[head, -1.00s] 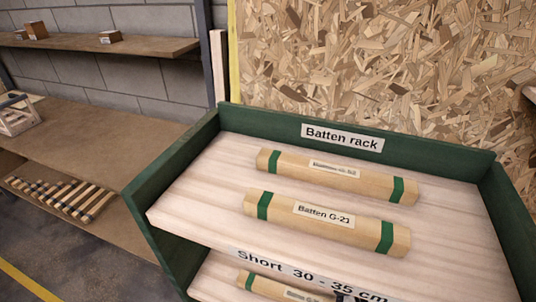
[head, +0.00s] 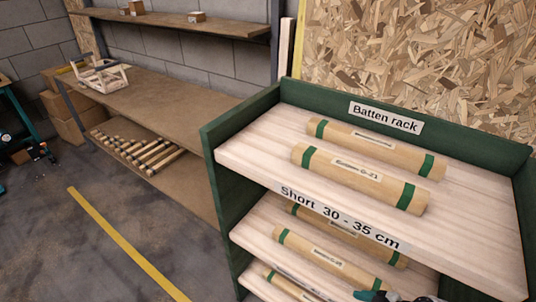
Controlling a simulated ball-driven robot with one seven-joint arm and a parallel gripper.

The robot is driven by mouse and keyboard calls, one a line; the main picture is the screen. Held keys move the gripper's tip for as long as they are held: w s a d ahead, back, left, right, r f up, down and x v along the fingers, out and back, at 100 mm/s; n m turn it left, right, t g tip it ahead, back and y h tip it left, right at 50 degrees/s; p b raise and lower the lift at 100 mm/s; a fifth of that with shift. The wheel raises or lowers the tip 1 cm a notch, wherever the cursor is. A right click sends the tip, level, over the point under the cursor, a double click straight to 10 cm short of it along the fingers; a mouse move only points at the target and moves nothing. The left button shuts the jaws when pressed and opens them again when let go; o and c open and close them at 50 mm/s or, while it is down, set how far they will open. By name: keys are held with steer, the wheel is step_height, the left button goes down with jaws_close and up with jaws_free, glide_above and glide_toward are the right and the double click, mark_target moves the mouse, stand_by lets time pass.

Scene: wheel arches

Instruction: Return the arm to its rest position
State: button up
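A small dark and teal part (head: 375,294) at the bottom edge of the head view seems to be the end of my arm. It is in front of the lower shelves of the green batten rack (head: 232,150). The rest of my arm is out of the picture. Whether the fingers are open or shut, or hold anything, cannot be seen.
Two battens with green bands (head: 360,178) lie on the rack's top shelf, and more lie on the shelves below. A workbench (head: 185,105) with a wooden crate (head: 102,76) stands at left. The floor (head: 70,240) with a yellow line is clear at lower left.

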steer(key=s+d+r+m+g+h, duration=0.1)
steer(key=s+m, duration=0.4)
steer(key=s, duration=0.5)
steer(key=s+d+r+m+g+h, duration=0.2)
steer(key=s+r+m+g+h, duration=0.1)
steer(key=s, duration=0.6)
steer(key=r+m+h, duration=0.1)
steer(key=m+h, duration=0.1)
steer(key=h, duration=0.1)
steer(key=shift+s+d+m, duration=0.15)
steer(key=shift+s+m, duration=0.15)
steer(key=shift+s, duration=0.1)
